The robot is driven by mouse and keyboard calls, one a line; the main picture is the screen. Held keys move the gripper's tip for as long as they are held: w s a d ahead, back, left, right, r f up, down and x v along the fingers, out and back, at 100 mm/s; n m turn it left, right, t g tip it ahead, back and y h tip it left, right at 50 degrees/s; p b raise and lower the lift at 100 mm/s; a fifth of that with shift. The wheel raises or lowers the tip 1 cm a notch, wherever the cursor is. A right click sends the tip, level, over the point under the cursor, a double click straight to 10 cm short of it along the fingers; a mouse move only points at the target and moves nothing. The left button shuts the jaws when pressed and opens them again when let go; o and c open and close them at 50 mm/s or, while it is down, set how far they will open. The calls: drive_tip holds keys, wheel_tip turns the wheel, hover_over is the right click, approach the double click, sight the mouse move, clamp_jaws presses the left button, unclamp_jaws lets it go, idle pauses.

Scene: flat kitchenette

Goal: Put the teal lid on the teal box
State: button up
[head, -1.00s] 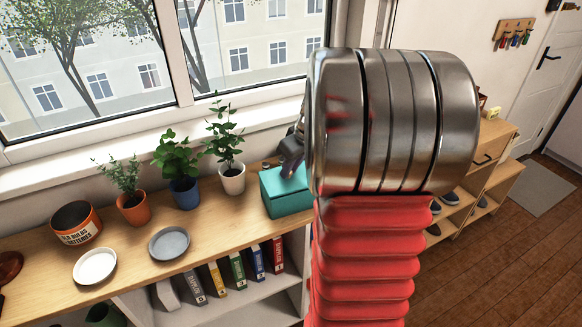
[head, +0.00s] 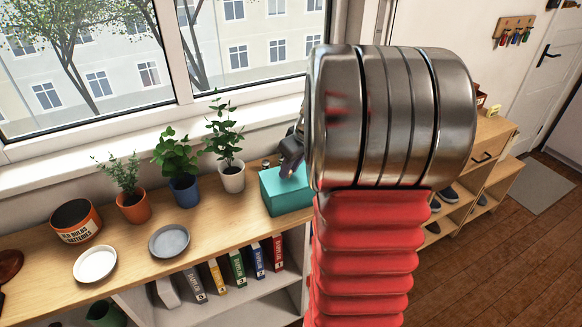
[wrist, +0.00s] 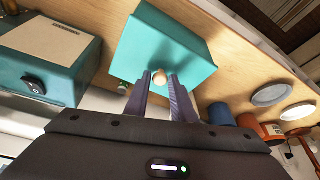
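The teal box (head: 288,196) stands on the shelf top in the head view, right of the potted plants. In the wrist view the teal lid (wrist: 185,45) shows as a square with a round pale knob at its edge nearest me; it hides what lies under it. I cannot tell how exactly it sits on the box. My gripper (wrist: 159,80) has its two grey-purple fingers on either side of the knob, with a narrow gap seeming to show beside it. In the head view the fingers (head: 291,160) are at the box top, partly hidden by my arm.
Potted plants (head: 232,178), a grey plate (head: 169,242), a white plate (head: 95,264) and an orange tin (head: 77,222) stand left along the shelf. The window is behind.

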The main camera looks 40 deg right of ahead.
drive_tip(key=o, duration=0.4)
drive_tip(key=shift+c, duration=0.2)
drive_tip(key=v, duration=1.3)
drive_tip(key=shift+s+r, duration=0.2)
drive_tip(key=shift+r, duration=0.1)
